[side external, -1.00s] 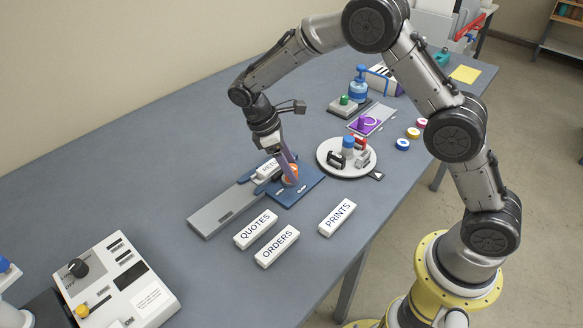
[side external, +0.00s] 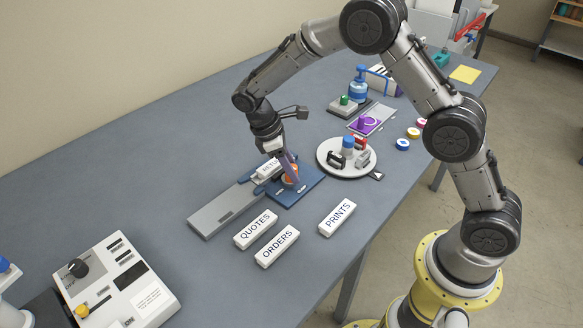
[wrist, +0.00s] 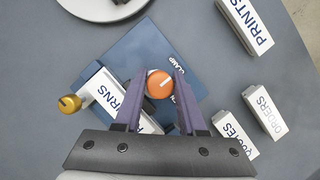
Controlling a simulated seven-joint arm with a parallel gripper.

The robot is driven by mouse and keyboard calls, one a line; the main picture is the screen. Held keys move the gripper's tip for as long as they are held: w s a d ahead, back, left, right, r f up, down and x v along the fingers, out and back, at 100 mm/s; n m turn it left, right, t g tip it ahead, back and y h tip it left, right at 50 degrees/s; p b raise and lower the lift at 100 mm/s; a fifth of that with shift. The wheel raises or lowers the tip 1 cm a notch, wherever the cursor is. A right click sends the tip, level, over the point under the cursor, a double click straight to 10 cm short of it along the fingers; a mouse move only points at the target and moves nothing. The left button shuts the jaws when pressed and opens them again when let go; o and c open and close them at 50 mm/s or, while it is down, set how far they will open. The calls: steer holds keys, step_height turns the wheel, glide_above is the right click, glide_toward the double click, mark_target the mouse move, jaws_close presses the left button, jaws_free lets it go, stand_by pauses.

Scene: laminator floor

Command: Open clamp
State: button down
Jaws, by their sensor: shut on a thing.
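The clamp is a blue plate (side external: 306,186) on the table, marked CLAMP in the wrist view (wrist: 139,47). An orange round knob (side external: 289,180) stands on it; from above, the knob (wrist: 159,84) shows a white line. My gripper (side external: 292,174) points down with its purple fingers on both sides of the knob, shut on it. A white block (wrist: 107,94) with a partly hidden label ending in RNS lies across the clamp's left part, beside the gripper. In the side view, the block (side external: 266,170) is partly hidden by my wrist.
A grey rail plate (side external: 223,209) extends left of the clamp. White blocks QUOTES (side external: 255,229), ORDERS (side external: 277,246) and PRINTS (side external: 337,217) lie in front. A round white tray (side external: 330,168) with small items stands at right. A control box (side external: 125,285) sits at front left.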

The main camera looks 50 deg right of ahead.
steer(key=shift+m, duration=0.4)
steer(key=m+g+y, duration=0.1)
steer(key=m, duration=0.3)
steer(key=shift+y, duration=0.3)
steer(key=m+y, duration=0.1)
steer(key=m, duration=0.3)
steer(key=shift+y, duration=0.3)
steer(key=m+y, duration=0.1)
steer(key=m, duration=0.4)
steer(key=shift+y, duration=0.4)
steer(key=shift+m+t+y, duration=0.5)
steer(key=shift+m+y, duration=0.1)
steer(key=shift+m, duration=1.4)
steer(key=c, duration=0.5)
jaws_free()
